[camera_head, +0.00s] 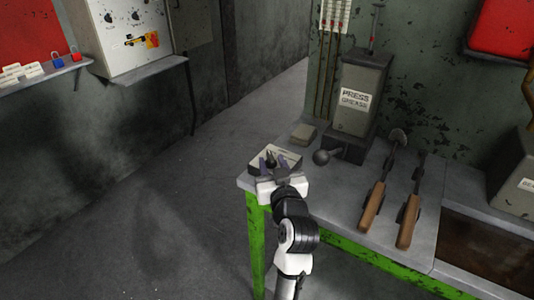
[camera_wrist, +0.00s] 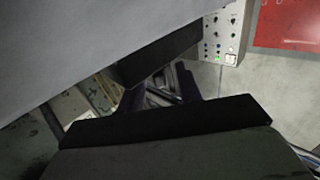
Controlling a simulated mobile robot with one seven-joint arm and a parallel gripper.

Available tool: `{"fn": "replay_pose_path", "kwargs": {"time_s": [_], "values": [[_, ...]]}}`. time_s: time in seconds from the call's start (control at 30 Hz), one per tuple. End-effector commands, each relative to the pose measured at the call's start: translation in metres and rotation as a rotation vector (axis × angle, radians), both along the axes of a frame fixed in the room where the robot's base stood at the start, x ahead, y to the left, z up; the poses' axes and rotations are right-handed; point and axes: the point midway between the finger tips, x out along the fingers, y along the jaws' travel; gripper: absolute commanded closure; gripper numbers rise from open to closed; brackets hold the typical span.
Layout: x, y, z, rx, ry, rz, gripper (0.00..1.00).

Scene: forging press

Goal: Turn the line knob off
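A light grey control box (camera_head: 125,45) hangs on the wall at the upper left of the head view. No label is legible, so I cannot tell which is the line knob. The box face (camera_wrist: 221,33) also shows small at the top right of the wrist view. My gripper (camera_head: 272,160) is far from the box, over the bench's left corner. Its dark fingers (camera_wrist: 162,88) stand apart, with no object visibly clamped.
The grey bench (camera_head: 340,205) with green legs carries a press grease box (camera_head: 362,95), a pale block (camera_head: 303,133) and two wooden-handled tools (camera_head: 372,205). A shelf (camera_head: 45,72) with padlocks juts out left of the control box. The floor (camera_head: 150,190) between is clear.

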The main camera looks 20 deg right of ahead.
Motion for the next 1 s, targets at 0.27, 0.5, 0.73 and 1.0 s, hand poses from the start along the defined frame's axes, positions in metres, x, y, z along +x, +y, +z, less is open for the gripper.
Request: {"fn": "replay_pose_path", "kwargs": {"time_s": [0.27,0.5,0.73,1.0], "values": [[-0.0031,-0.0010,0.0000,-0.001,0.000,-0.001,0.65],[-0.0029,-0.0010,-0.0001,-0.001,0.000,-0.001,0.77],[-0.0028,-0.0010,-0.0001,-0.001,0.000,-0.001,1.00],[-0.0028,-0.0005,0.0002,-0.002,0.002,-0.016,1.00]]}}
